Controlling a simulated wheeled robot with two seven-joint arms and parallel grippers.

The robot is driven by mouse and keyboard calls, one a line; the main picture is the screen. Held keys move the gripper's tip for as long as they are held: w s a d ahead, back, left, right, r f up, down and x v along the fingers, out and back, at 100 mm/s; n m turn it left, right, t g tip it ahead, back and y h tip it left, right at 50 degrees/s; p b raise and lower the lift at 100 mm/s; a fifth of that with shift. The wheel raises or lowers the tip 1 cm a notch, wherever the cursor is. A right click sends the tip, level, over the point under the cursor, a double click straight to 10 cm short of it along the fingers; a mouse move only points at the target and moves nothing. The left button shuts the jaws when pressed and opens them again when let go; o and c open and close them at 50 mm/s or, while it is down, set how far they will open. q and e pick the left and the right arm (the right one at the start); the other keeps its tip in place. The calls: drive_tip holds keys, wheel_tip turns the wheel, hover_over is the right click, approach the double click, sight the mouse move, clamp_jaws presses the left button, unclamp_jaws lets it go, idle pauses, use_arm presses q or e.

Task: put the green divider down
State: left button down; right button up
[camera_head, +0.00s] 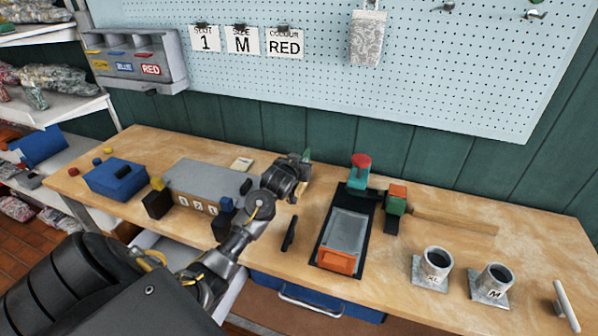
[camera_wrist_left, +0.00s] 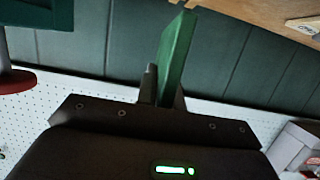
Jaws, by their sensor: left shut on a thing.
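The green divider (camera_wrist_left: 174,58) stands up between the fingers of my left gripper (camera_wrist_left: 160,98) in the left wrist view. In the head view, my left gripper (camera_head: 302,163) is over the back middle of the bench, and only a small part of the green divider (camera_head: 307,155) shows beyond it. The left gripper is shut on the divider. The divider's lower part is hidden by the gripper, and I cannot tell whether it touches the bench. My right gripper is not in view.
A grey numbered box (camera_head: 205,178) is left of the gripper. A black tray (camera_head: 327,228) with a grey and orange piece is to its right. A small black item (camera_head: 289,233) lies between. Two grey cups (camera_head: 435,263) (camera_head: 494,279) stand at the right. The wooden bench (camera_head: 420,190) has free room at the back right.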

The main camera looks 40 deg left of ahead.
use_arm(q)
drive_tip(key=w+a+f, duration=0.2)
drive_tip(key=f, duration=0.1)
drive_tip(key=w+a+f, duration=0.1)
drive_tip(key=f, duration=0.1)
drive_tip(key=shift+a+f, duration=0.15)
wheel_tip(320, 180, down, 3)
drive_tip(key=shift+w+a+r+p, duration=0.1)
drive_tip(key=shift+w+r+p, duration=0.1)
drive_tip(key=shift+p, duration=1)
drive_tip(key=shift+s+f, duration=0.1)
drive_tip(key=shift+f, duration=0.15)
drive_tip(key=shift+f+b, duration=0.3)
drive_tip(key=shift+f, duration=0.05)
drive_tip(key=c, duration=1.5)
unclamp_jaws()
drive_tip(key=shift+r, duration=0.1)
drive_tip(key=shift+s, duration=0.1)
